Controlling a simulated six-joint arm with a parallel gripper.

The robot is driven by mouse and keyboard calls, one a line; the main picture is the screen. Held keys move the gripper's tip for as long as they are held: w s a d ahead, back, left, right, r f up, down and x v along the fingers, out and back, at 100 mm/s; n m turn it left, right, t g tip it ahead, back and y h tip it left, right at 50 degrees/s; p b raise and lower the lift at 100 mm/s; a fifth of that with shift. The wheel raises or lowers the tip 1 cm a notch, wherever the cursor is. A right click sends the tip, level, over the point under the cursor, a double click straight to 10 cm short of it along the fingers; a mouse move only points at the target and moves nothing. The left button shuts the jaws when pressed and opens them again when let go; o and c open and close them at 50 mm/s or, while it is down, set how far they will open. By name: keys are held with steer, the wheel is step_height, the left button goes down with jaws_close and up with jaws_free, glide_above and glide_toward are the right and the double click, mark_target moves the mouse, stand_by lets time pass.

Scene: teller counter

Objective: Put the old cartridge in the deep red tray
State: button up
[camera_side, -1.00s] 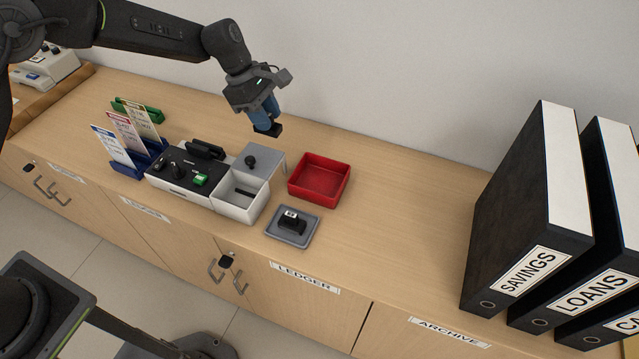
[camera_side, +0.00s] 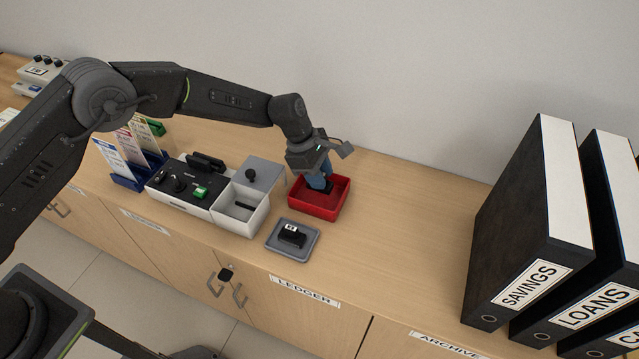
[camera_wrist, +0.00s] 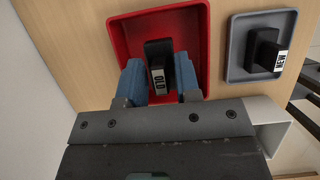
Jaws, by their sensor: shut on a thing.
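The old cartridge (camera_wrist: 158,66) is black with a white label reading OLD. My gripper (camera_wrist: 160,82) has its blue fingers shut on it. In the side view my gripper (camera_side: 322,186) reaches down into the deep red tray (camera_side: 319,211), with the cartridge (camera_side: 327,188) low between the fingertips, inside the tray's walls. The red tray also shows in the wrist view (camera_wrist: 121,45), around the cartridge. I cannot tell whether the cartridge touches the tray floor.
A grey tray (camera_side: 275,245) beside the red one holds a black cartridge labelled NEW (camera_wrist: 267,50). A white machine with an open bin (camera_side: 237,222) stands left. Large binders (camera_side: 520,225) stand right. The counter between is clear.

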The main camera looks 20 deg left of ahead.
steer(key=shift+f, duration=1.8)
steer(key=shift+f, duration=0.1)
steer(key=o, duration=0.9)
